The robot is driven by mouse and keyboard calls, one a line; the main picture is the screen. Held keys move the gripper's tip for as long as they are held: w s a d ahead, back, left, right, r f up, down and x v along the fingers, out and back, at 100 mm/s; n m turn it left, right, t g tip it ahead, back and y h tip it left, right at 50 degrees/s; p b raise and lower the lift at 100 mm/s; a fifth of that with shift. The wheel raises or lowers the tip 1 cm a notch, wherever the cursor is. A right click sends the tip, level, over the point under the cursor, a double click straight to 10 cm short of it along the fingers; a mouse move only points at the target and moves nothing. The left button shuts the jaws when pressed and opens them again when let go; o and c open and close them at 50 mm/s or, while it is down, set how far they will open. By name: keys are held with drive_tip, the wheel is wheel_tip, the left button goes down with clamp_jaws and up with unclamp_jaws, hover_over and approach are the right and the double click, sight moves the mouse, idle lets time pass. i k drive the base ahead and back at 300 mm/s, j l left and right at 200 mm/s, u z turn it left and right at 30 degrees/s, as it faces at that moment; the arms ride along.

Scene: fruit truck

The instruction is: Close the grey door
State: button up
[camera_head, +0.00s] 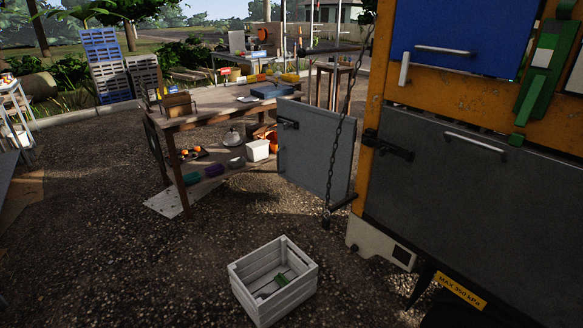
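A flat grey door (316,150) stands open at the left side of the orange truck body (376,85), swung outward into the yard. A dark latch or hinge fitting sits near its upper left edge. A chain hangs down in front of its right part and hides a strip of it. A larger dark grey panel (470,205) with a pale bar handle lies flat against the truck at the right. My gripper is not in view.
A pale wooden crate (273,297) stands on the gravel below the door. A wooden table (205,110) with goods is behind and left of the door. A blue panel (455,40) is above the dark panel. Open gravel (110,245) lies at the left.

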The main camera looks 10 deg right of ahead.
sight(304, 152)
drive_tip(key=i+z, duration=0.2)
drive_tip(key=i, duration=0.55)
drive_tip(key=i+j+z, duration=0.1)
drive_tip(key=i+j, duration=1.85)
